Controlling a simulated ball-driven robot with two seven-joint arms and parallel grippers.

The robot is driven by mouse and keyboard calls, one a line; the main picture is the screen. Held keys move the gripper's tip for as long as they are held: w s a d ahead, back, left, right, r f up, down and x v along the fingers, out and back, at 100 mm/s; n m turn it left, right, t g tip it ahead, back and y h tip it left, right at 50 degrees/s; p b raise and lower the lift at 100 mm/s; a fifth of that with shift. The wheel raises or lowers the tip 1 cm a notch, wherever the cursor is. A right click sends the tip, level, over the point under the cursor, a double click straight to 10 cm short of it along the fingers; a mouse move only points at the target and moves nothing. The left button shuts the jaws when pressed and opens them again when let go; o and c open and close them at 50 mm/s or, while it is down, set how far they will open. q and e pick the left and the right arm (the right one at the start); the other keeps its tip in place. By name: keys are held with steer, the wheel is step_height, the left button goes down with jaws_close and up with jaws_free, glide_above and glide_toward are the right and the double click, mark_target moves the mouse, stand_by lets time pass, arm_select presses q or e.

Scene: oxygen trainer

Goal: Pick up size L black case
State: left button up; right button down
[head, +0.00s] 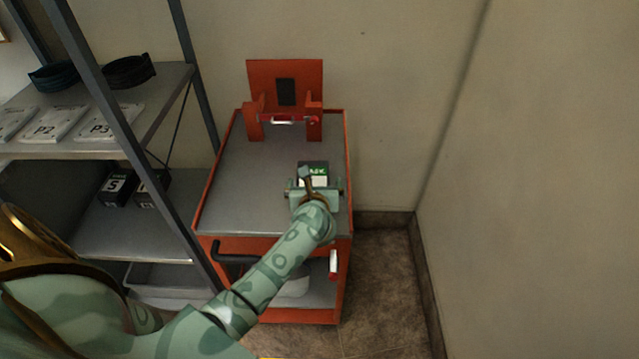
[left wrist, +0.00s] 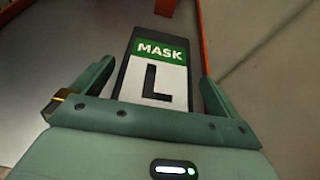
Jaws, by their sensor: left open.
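The size L black case (head: 313,168) lies on the grey top of the orange cart, toward its right side. In the left wrist view the case (left wrist: 155,70) shows a green band reading MASK and a white label with a large L. My left gripper (head: 314,187) is over the near end of the case. In the left wrist view its open fingers (left wrist: 157,82) stand on either side of the case, with a visible gap on each side. The near end of the case is hidden by the gripper body. My right gripper is not in view.
The orange cart (head: 212,190) has raised edges and an upright orange panel (head: 262,75) at its back. A grey shelf (head: 160,110) on the left holds white packs (head: 52,124), dark rings (head: 128,71) and a black S case (head: 116,187). The cart top left of the case is clear.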

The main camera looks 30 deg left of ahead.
arm_select(q)
steer(key=shift+s+r, duration=0.2)
steer(key=shift+s, duration=0.1)
steer(key=shift+s+r, duration=0.15)
steer(key=shift+s, duration=0.05)
steer(key=c, duration=0.4)
steer(key=shift+w, duration=0.2)
steer(key=c, duration=0.9)
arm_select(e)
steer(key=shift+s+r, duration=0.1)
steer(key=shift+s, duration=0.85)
